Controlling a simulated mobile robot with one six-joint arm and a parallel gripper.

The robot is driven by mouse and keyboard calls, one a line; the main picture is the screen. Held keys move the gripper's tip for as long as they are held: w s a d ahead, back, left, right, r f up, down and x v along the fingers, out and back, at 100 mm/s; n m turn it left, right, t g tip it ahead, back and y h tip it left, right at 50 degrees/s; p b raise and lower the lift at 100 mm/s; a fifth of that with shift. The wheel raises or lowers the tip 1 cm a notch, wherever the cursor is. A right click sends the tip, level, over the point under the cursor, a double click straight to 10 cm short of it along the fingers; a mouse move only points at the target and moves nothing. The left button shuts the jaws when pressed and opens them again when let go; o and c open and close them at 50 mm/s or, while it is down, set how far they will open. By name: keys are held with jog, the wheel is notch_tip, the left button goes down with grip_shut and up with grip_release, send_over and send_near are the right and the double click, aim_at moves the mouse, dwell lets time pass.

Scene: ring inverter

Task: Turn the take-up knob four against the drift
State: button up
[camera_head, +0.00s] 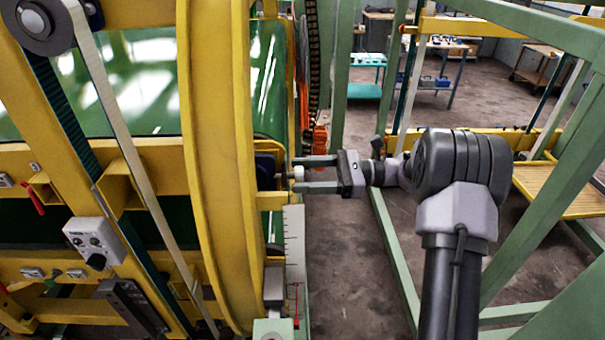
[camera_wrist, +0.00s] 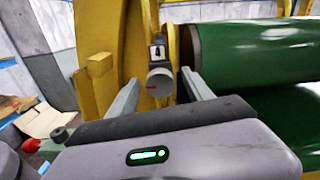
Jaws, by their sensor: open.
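The take-up knob (camera_wrist: 159,78) is a small grey round knob with a red mark, mounted on the yellow frame. In the wrist view it shows between my open fingers, with a gap on each side. In the head view a pale knob (camera_head: 297,173) shows at the frame's right edge, also between the fingertips. My gripper (camera_head: 302,174) points left at it, one finger above and one below. In the wrist view the gripper (camera_wrist: 161,80) is empty, its fingers not touching the knob.
A white scale plate (camera_head: 293,235) with a red pointer hangs just below my fingers. A grey control box (camera_head: 93,240) with a black knob sits at left. Green rollers (camera_wrist: 255,48) lie beside the knob. Green posts (camera_head: 548,190) stand around my arm at right.

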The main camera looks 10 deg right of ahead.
jog(key=shift+w+a, duration=0.1)
jog(key=shift+a, duration=0.1)
jog(key=shift+c, duration=0.4)
grip_shut()
jog(key=shift+r+p, duration=0.1)
jog(key=shift+p, duration=0.2)
